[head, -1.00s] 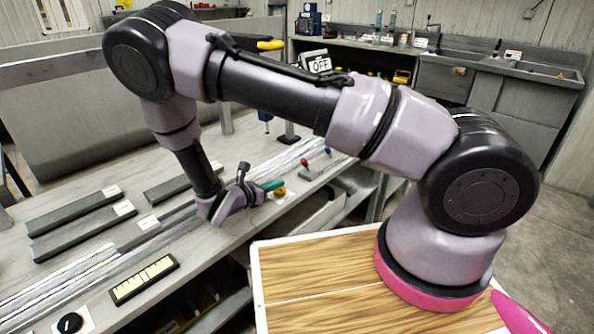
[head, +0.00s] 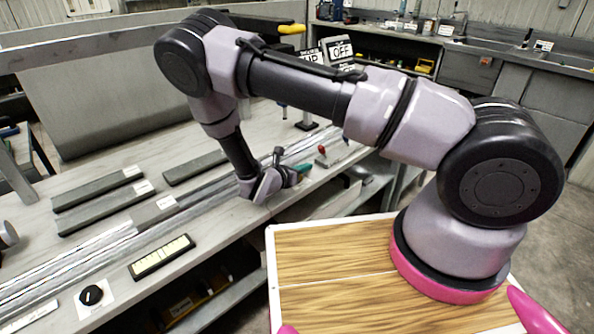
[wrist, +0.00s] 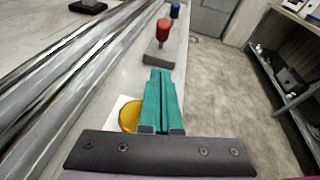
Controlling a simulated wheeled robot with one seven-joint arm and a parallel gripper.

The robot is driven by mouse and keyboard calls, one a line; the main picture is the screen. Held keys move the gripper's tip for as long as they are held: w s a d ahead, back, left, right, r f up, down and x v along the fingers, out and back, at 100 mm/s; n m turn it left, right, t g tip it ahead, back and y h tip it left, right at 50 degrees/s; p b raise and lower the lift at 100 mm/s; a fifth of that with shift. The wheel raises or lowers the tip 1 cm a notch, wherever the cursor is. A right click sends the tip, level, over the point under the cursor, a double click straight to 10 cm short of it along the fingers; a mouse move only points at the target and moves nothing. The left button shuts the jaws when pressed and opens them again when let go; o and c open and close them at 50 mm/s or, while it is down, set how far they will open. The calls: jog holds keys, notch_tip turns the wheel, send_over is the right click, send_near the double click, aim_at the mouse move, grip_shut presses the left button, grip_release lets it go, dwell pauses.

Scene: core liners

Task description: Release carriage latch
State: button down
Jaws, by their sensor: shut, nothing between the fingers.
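My gripper (head: 300,170) is over the front edge of the grey bench, with its teal fingers closed together and empty. The fingers also show in the wrist view (wrist: 162,80), pointing at a red-knobbed lever (wrist: 163,30) on a dark block. The red knob also shows in the head view (head: 321,150), just beyond the fingertips. A blue-knobbed lever (wrist: 174,10) stands behind the red one. A yellow round button (wrist: 129,115) on a white plate lies left of the fingers, partly hidden by the gripper. I cannot tell which part is the carriage latch.
Long metal rails (wrist: 70,65) run along the bench left of the levers. Dark labelled bars (head: 100,190), a yellow-faced gauge (head: 161,256) and a black dial (head: 91,295) lie on the bench. Open floor (wrist: 220,90) is to the right.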

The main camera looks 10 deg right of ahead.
aim_at(322, 152)
jog(key=w+d, duration=0.3)
jog(key=shift+r, duration=0.3)
jog(key=shift+w+d+r, duration=0.4)
jog(key=shift+w+d, duration=0.05)
jog(key=shift+w, duration=0.15)
jog(key=shift+r, duration=0.1)
jog(key=shift+d+r+g+y, duration=0.1)
jog(key=shift+g+y, duration=0.2)
jog(key=shift+w, duration=0.1)
